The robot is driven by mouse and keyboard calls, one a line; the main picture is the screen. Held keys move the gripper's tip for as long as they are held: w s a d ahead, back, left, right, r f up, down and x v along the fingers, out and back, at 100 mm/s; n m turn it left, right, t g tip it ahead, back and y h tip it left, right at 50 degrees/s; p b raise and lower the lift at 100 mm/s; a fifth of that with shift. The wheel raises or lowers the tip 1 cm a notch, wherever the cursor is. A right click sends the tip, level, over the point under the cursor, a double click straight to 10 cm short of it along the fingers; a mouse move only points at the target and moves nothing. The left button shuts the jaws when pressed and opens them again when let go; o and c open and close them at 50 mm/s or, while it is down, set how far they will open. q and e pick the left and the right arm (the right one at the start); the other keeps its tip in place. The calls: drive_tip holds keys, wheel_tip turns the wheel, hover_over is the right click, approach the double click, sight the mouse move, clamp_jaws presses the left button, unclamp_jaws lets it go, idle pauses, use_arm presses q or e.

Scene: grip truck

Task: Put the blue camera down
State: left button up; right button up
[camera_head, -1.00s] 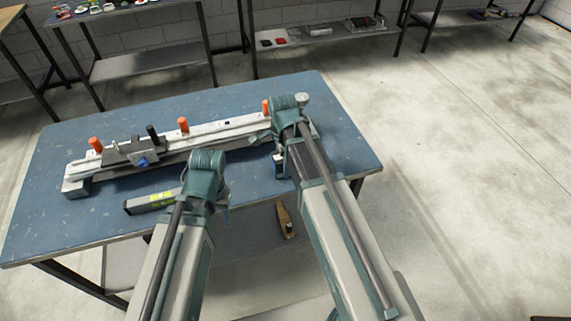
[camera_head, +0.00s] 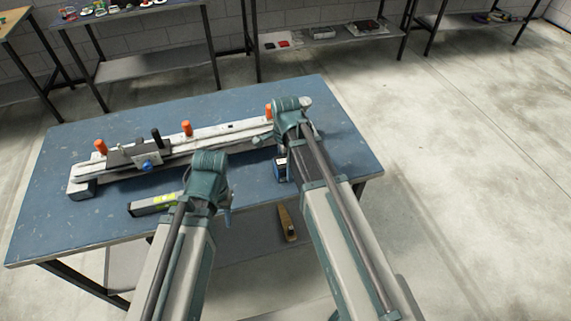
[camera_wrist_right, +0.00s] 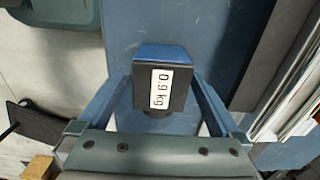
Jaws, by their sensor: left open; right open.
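The blue camera (camera_wrist_right: 166,52) shows in the right wrist view as a dark box with a blue top side and a white "0.9 kg" label. It is between the two spread fingers of my right gripper (camera_wrist_right: 160,103), with a gap at each side. In the head view the camera (camera_head: 281,169) is on the table near its front right edge, partly hidden by my right arm. My right gripper (camera_head: 280,155) is over it, mostly hidden there. My left gripper (camera_head: 226,205) hangs near the front edge of the table, open, with no object visible in it.
The blue table (camera_head: 90,225) carries a long white rail (camera_head: 205,143) with orange knobs. A brown object (camera_head: 287,224) is on the lower shelf. The table's right end is clear.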

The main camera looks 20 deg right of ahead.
wheel_tip(320, 180, up, 11)
drive_tip(key=p, duration=1)
drive_tip(key=shift+s+n, duration=0.3)
drive_tip(key=shift+n, duration=0.2)
drive_tip(key=s+n, duration=0.8)
drive_tip(key=n, duration=0.8)
drive_tip(key=s+a+n+h, duration=0.1)
drive_tip(key=s+a+n, duration=0.3)
drive_tip(key=a, duration=0.6)
drive_tip(key=shift+s+a, duration=0.2)
drive_tip(key=shift+s, duration=0.45)
